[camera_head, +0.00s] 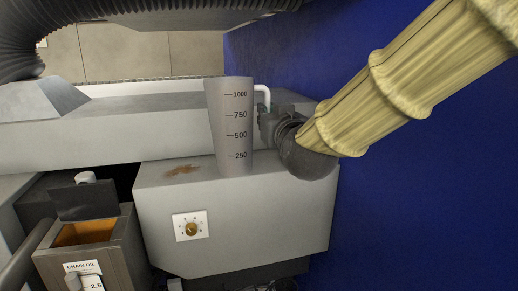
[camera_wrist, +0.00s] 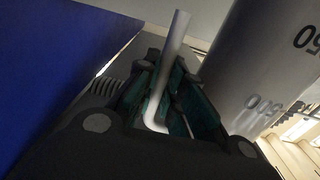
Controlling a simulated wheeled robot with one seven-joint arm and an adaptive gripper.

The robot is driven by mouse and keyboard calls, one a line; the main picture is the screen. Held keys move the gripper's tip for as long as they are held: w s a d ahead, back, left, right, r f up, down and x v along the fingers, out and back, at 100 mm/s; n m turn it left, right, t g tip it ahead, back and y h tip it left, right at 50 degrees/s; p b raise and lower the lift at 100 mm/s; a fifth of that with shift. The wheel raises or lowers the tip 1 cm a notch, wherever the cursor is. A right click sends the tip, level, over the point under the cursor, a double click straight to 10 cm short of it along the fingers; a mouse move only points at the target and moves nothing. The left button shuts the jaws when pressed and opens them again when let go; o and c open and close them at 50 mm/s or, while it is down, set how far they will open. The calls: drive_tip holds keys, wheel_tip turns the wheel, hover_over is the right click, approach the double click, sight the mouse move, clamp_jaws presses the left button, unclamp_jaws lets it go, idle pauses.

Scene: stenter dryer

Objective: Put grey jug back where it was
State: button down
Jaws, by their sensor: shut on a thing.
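The grey jug (camera_head: 231,128) is upright, with dark markings from 250 to 1000 and a white handle (camera_head: 264,93) on its right side. It appears at or just over the top of the grey box; I cannot tell whether its base touches. My gripper (camera_head: 266,122) reaches in from the right and is shut on the handle. In the wrist view the white handle (camera_wrist: 168,85) runs between my fingers (camera_wrist: 170,100), and the jug's grey wall (camera_wrist: 265,65) fills the upper right. The jug's far side is hidden.
The grey box (camera_head: 250,215) has a dial (camera_head: 191,227) on its front and a brown stain (camera_head: 182,170) on top, left of the jug. An open chain oil tank (camera_head: 88,240) stands at lower left. A ribbed dark hose (camera_head: 180,18) crosses above. A blue surface (camera_head: 420,200) fills the right.

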drive_tip(key=w+d+f+p, duration=0.1)
drive_tip(key=w+f+p, duration=0.1)
drive_tip(key=w, duration=0.5)
drive_tip(key=w+d+f+p, duration=0.1)
drive_tip(key=w+p, duration=0.3)
drive_tip(key=w, duration=0.4)
drive_tip(key=shift+w+d+f+p, duration=0.2)
drive_tip(key=shift+d+f+p, duration=0.15)
drive_tip(key=shift+f, duration=0.55)
drive_tip(key=shift+d+f, duration=0.1)
drive_tip(key=shift+f, duration=0.1)
drive_tip(key=c, duration=1.5)
unclamp_jaws()
